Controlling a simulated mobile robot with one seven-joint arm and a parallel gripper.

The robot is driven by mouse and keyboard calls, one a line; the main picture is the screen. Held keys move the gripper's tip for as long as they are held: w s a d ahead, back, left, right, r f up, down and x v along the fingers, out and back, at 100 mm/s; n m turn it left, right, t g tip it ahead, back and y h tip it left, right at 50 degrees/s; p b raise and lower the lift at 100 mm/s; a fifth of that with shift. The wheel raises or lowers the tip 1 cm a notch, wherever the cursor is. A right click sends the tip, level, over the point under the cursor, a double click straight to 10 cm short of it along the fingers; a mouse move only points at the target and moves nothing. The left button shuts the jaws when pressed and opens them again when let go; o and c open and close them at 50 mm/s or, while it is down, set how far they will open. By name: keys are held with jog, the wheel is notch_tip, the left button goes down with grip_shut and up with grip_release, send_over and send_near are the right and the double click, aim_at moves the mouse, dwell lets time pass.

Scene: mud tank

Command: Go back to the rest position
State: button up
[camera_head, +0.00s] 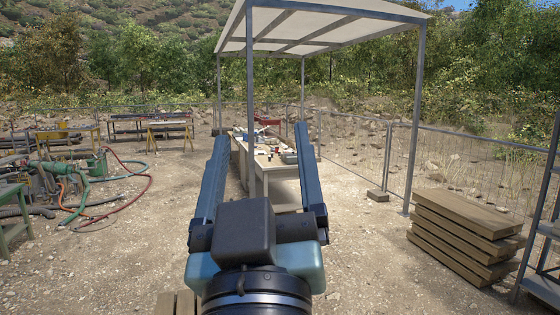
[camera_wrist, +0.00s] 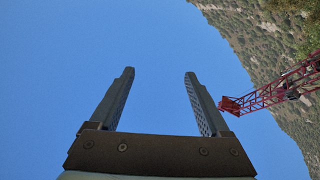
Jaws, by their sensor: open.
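My gripper (camera_head: 261,170) is raised in front of the head camera, with its two long blue-grey fingers spread wide and pointing up and away. Nothing is between the fingers. In the wrist view my gripper (camera_wrist: 159,80) shows the same open fingers against blue sky. The rest position has no marker in either view. The fingers overlap part of the workbench in the head view but appear well apart from it.
A workbench (camera_head: 262,166) with small items stands under a canopy (camera_head: 320,18) on posts. Stacked planks (camera_head: 462,232) lie at right by a fence. Hoses (camera_head: 110,205) and a green pump (camera_head: 97,163) are at left. A red lattice crane boom (camera_wrist: 275,92) shows in the wrist view. Gravel ground is open between.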

jog(key=s+d+r+m+t+h, duration=0.1)
jog(key=s+r+m+t, duration=0.1)
jog(key=s+r, duration=0.4)
jog(key=shift+s+d+r+m+t, duration=0.25)
jog(key=shift+d+r+m+t, duration=0.15)
jog(key=shift+r+t, duration=0.3)
